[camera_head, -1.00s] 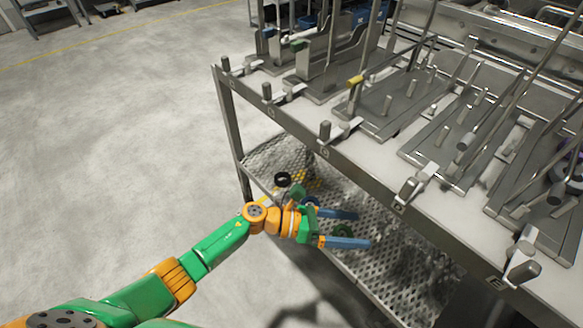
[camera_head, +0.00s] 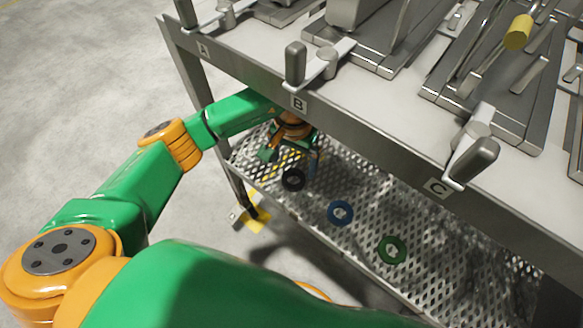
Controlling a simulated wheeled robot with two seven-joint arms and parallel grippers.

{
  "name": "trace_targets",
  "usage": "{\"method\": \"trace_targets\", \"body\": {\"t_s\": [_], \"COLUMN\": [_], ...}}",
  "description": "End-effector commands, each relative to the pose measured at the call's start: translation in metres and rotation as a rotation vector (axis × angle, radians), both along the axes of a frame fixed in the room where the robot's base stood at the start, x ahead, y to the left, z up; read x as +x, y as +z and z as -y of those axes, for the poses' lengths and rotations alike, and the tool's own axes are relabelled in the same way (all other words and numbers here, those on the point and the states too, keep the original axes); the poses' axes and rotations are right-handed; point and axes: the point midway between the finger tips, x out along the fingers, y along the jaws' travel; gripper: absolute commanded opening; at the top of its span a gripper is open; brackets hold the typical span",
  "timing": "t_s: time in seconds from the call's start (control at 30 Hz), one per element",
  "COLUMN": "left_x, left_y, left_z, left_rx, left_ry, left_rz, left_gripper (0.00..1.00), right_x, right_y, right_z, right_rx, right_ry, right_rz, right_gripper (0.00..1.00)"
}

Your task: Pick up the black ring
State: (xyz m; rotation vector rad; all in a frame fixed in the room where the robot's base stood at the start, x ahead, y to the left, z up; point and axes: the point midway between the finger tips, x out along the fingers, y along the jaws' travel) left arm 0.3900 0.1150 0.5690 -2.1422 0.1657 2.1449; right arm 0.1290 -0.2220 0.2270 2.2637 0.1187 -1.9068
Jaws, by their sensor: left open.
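The black ring (camera_head: 293,180) lies on the perforated lower shelf (camera_head: 318,238) of the metal rack, near its left end. My left gripper (camera_head: 290,160) is under the rack's upper deck, just behind and above the black ring. Its jaws are open and empty, and one blue finger shows only faintly. Whether a finger touches the ring cannot be told. A blue ring (camera_head: 340,213) and a green ring (camera_head: 392,250) lie further right on the same shelf. My right gripper is not in view.
The upper deck's front edge (camera_head: 352,128), labelled A, B and C, hangs over the shelf and my left forearm passes beneath it. Clamp handles (camera_head: 295,63) stick out along it. Something yellow is partly hidden behind my gripper. Open floor (camera_head: 70,110) lies left.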

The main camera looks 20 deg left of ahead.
Motion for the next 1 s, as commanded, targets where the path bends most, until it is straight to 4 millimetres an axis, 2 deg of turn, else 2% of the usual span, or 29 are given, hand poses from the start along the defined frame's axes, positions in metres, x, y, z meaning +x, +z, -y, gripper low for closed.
{"method": "trace_targets", "body": {"t_s": [0.2,0.33,0.43,0.6,0.63,0.67,0.9,0.93,1.0], "left_x": [-0.001,-0.001,0.0,0.0,0.0,0.0,0.0,0.0,0.0], "left_y": [-0.037,-0.062,-0.068,-0.068,-0.068,-0.068,-0.068,-0.068,-0.068], "left_z": [-0.002,-0.002,-0.002,-0.002,-0.002,-0.002,-0.002,-0.002,-0.002], "left_rx": [0.002,0.0,0.0,-0.001,-0.001,-0.001,-0.001,-0.001,-0.001], "left_ry": [-0.001,-0.001,-0.001,-0.001,-0.001,-0.001,0.0,0.0,0.0], "left_rz": [-0.007,-0.005,-0.002,-0.001,-0.001,-0.001,-0.001,-0.001,-0.001], "left_gripper": [1.0,1.0,1.0,1.0,0.97,0.89,0.24,0.21,0.21], "right_x": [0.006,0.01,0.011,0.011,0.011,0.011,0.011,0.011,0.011], "right_y": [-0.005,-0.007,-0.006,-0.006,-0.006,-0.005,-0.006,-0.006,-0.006], "right_z": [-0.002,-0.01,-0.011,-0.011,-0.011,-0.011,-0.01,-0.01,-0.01], "right_rx": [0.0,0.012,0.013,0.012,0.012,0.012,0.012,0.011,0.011], "right_ry": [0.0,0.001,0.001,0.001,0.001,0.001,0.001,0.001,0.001], "right_rz": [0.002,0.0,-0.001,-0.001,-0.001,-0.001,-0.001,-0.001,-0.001], "right_gripper": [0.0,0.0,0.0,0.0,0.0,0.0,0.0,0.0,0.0]}}
